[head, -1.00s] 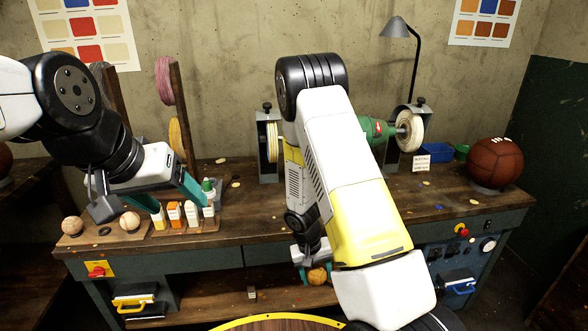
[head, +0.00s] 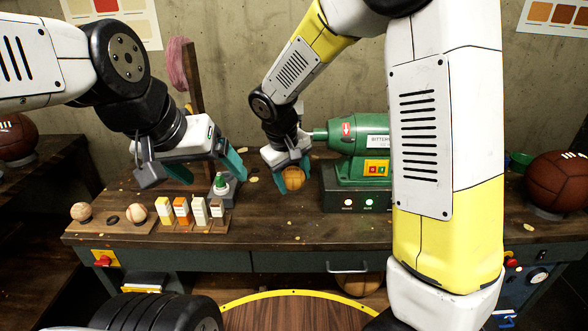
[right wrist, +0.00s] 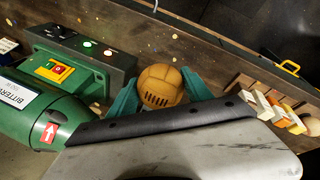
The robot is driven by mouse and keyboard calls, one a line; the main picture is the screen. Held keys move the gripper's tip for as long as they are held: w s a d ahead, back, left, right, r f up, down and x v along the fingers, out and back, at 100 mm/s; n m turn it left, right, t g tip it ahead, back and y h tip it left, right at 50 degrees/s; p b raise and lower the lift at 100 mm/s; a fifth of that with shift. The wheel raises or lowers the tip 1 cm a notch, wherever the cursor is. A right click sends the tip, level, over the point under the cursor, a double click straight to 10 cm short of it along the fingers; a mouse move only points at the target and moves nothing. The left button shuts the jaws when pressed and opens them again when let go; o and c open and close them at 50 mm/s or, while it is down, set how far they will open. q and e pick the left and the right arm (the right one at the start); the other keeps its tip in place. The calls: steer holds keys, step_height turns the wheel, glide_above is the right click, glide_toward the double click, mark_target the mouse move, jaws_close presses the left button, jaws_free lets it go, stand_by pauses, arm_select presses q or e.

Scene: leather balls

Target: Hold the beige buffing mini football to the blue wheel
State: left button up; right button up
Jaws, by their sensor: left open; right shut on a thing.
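A tan mini football (head: 293,179) with dark stripes is held in my right gripper (head: 291,170), above the bench left of the green buffing machine (head: 362,150). In the right wrist view the mini football (right wrist: 160,85) sits between the teal fingers, close to the machine (right wrist: 40,115). No blue wheel can be made out; my right arm hides much of the machine's right side. My left gripper (head: 207,165) is open and empty above the left part of the bench. Two paler balls (head: 81,211) (head: 137,208) rest on a board below it.
A large brown football (head: 558,182) stands at the right end. Bare bench top (head: 270,230) lies in front of the machine.

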steer(key=w+r, duration=0.1)
steer(key=w, duration=0.6)
steer(key=shift+w+r, duration=0.15)
steer(key=shift+w, duration=0.5)
stand_by(1.7)
steer(key=shift+s, duration=0.1)
steer(key=shift+s+f, duration=0.2)
steer(key=shift+s, duration=0.95)
steer(key=shift+s+f, duration=0.2)
steer(key=shift+s, duration=0.95)
steer(key=shift+s+f, duration=0.2)
steer(key=shift+s, duration=0.95)
